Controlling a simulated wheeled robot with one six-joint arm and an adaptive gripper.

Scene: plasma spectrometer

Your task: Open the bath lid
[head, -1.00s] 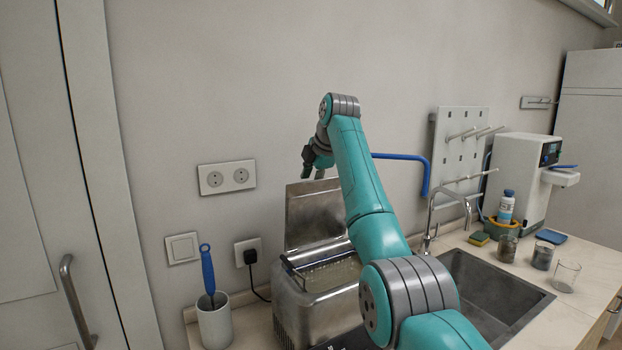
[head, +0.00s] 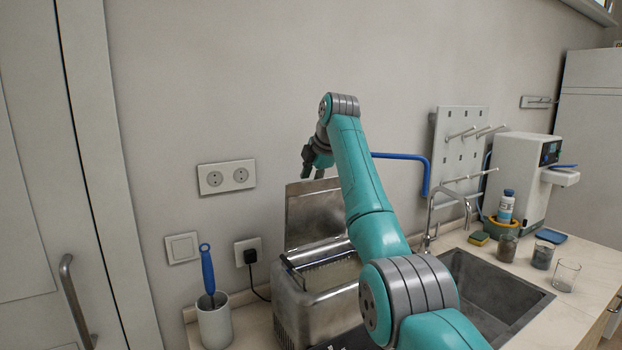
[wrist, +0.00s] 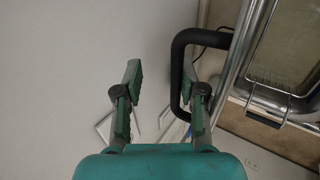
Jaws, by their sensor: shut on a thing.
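The bath (head: 318,308) is a metal box on the counter. Its metal lid (head: 312,222) stands raised, nearly upright, at the back, and the bath's top is uncovered. My gripper (head: 312,174) is at the lid's top edge. In the wrist view, the lid's black handle (wrist: 178,72) lies close by the right finger of my gripper (wrist: 162,70), on its inner side. My gripper is shut on the handle, though a gap shows between the fingers there. My arm hides the right part of the bath and lid.
A white cup (head: 214,324) with a blue-handled tool stands left of the bath. A sink (head: 495,295) with a faucet (head: 440,205) is on the right. Several beakers and a white instrument (head: 522,175) stand farther right. The wall with sockets (head: 227,177) is behind.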

